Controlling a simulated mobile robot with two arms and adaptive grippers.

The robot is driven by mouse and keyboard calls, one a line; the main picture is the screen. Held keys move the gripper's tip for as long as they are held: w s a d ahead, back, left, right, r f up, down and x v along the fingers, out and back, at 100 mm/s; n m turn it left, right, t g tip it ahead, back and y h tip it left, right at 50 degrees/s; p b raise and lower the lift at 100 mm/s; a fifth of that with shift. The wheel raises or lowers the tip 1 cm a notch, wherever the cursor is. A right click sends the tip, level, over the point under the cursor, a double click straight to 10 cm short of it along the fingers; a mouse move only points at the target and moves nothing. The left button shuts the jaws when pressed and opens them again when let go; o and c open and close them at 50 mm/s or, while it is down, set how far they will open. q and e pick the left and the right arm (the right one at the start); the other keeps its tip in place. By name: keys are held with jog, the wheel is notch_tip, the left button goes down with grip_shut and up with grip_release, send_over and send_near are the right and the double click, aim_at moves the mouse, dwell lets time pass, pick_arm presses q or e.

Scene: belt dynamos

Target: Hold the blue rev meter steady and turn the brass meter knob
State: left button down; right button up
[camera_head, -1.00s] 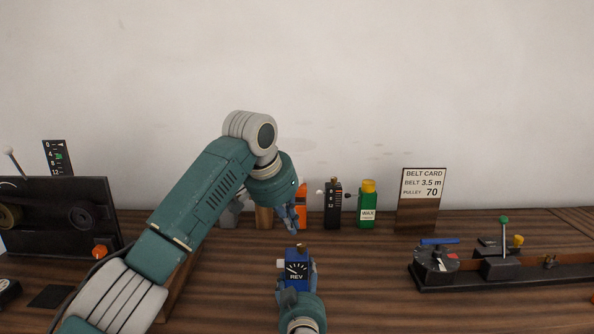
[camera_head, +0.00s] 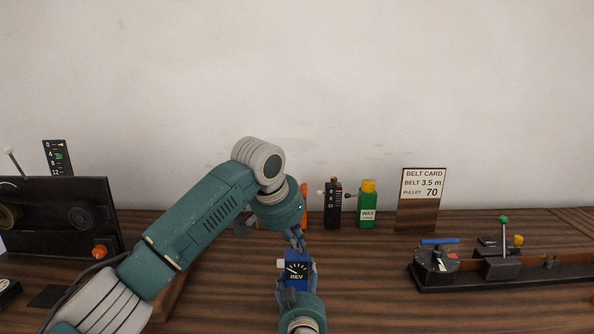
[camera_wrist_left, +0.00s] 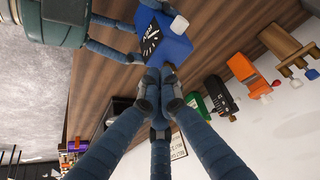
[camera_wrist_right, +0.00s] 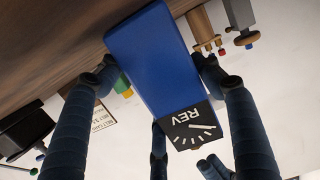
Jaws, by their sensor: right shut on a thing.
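The blue rev meter (camera_head: 297,271) stands upright in the head view, its dark dial marked REV facing me. My right gripper (camera_head: 297,284) is shut on its sides; the right wrist view shows fingers on both sides of the blue body (camera_wrist_right: 150,62). My left gripper (camera_head: 298,244) points down at the top of the meter. In the left wrist view its fingertips (camera_wrist_left: 160,74) are close together at the meter's edge (camera_wrist_left: 165,45). A pale side knob (camera_head: 280,264) sticks out left of the meter.
Behind stand a black gauge block (camera_head: 332,204), a green wax bottle (camera_head: 367,206) and a belt card (camera_head: 420,200). A long dark fixture (camera_head: 500,272) with a green-topped lever lies at the right. A black panel (camera_head: 55,215) stands at the left. The wood between meter and fixture is clear.

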pick_arm(q)
jog(key=shift+f, duration=0.7)
jog(key=shift+w, duration=0.45)
dwell(0.4)
jog(key=shift+w+a+f, duration=0.1)
jog(key=shift+a+f, duration=0.1)
jog(key=shift+a, duration=0.05)
jog(key=shift+w+a, duration=0.15)
jog(key=shift+a, duration=0.1)
jog(key=shift+f, duration=0.1)
jog(key=shift+a, duration=0.2)
dwell(0.4)
jog(key=shift+s+a, duration=0.1)
jog(key=shift+s, duration=0.2)
jog(key=shift+r, duration=0.25)
notch_tip(320, 180, up, 6)
jog(key=shift+d, duration=0.2)
